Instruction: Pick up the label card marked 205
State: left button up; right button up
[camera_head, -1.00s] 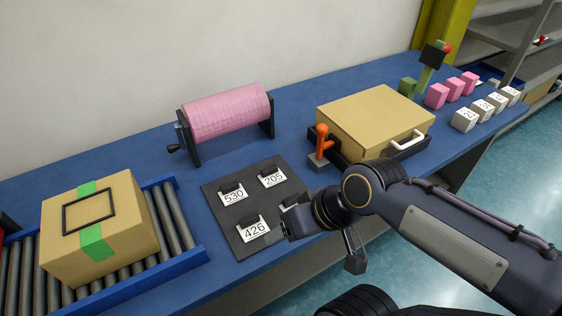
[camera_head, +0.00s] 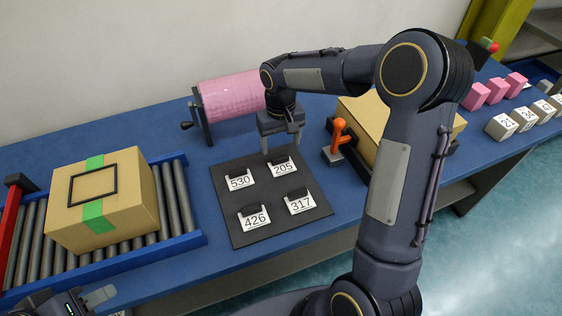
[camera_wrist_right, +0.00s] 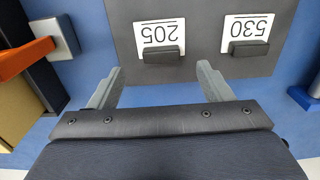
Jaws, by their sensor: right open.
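The label card marked 205 (camera_head: 283,168) sits in a dark clip at the back right of a black board (camera_head: 240,205). In the right wrist view the 205 card (camera_wrist_right: 160,33) appears upside down, with its clip block (camera_wrist_right: 163,54) in front. My right gripper (camera_head: 281,148) is open and empty, pointing down just behind the 205 card. In the wrist view its two fingers (camera_wrist_right: 161,80) are spread, with the card ahead of the gap between them and not touched. My left gripper (camera_head: 98,298) shows at the lower left corner, partly cut off.
Cards 530 (camera_head: 240,180), 426 (camera_head: 256,218) and 317 (camera_head: 300,202) share the board. A pink roller (camera_head: 232,98) stands behind, an orange lever (camera_head: 339,130) to the right. A taped box (camera_head: 90,220) sits on rollers at left.

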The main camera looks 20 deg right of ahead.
aim_at(281, 159)
jog(key=f, duration=0.3)
jog(key=f+p, duration=0.1)
jog(key=f, duration=0.1)
jog(key=shift+s+a+f, duration=0.1)
jog(key=shift+s+f, duration=0.1)
jog(key=shift+s, duration=0.05)
jog(key=shift+c, duration=0.2)
jog(key=c, duration=1)
jog(key=shift+r, duration=0.2)
